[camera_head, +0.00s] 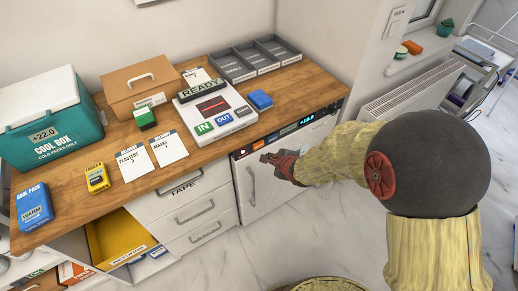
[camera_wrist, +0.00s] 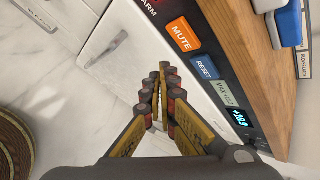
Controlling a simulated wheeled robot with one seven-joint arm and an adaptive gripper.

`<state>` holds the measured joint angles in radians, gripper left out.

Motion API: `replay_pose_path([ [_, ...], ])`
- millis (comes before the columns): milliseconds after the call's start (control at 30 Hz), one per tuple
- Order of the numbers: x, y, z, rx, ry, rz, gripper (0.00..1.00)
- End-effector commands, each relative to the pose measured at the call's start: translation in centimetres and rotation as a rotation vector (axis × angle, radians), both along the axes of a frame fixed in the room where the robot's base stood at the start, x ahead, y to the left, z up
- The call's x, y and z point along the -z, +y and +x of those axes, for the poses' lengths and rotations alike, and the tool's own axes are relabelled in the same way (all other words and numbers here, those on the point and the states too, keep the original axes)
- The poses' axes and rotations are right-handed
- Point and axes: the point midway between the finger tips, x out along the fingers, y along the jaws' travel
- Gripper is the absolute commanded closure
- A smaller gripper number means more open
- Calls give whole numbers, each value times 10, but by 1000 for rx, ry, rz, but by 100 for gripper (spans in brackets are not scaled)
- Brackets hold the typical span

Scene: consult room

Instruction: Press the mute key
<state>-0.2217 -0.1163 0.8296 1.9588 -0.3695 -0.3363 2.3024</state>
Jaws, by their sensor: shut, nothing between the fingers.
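The mute key (camera_wrist: 182,35) is an orange key lettered MUTE on the dark control strip along the top of the white fridge (camera_head: 265,190). A blue RESET key (camera_wrist: 204,69) sits beside it on the strip. My gripper (camera_wrist: 160,76) is shut and empty. Its fingertips are in front of the white fridge door, just left of the strip in the wrist view, apart from the mute key in the picture. In the head view my gripper (camera_head: 266,157) is close to the strip's left part; the gap to it cannot be judged.
A lit display (camera_wrist: 241,119) is farther along the strip. The wooden counter (camera_head: 300,110) above holds a white READY box (camera_head: 215,128) and a blue block (camera_head: 260,100). A door handle (camera_head: 252,186) stands out from the fridge. The floor in front is clear.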

Motion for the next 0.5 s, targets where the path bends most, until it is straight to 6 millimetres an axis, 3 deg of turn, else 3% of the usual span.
replay_pose_path([
  [200,-1,13,19,-1,1,-1,100],
  [500,0,19,27,-1,0,-1,100],
])
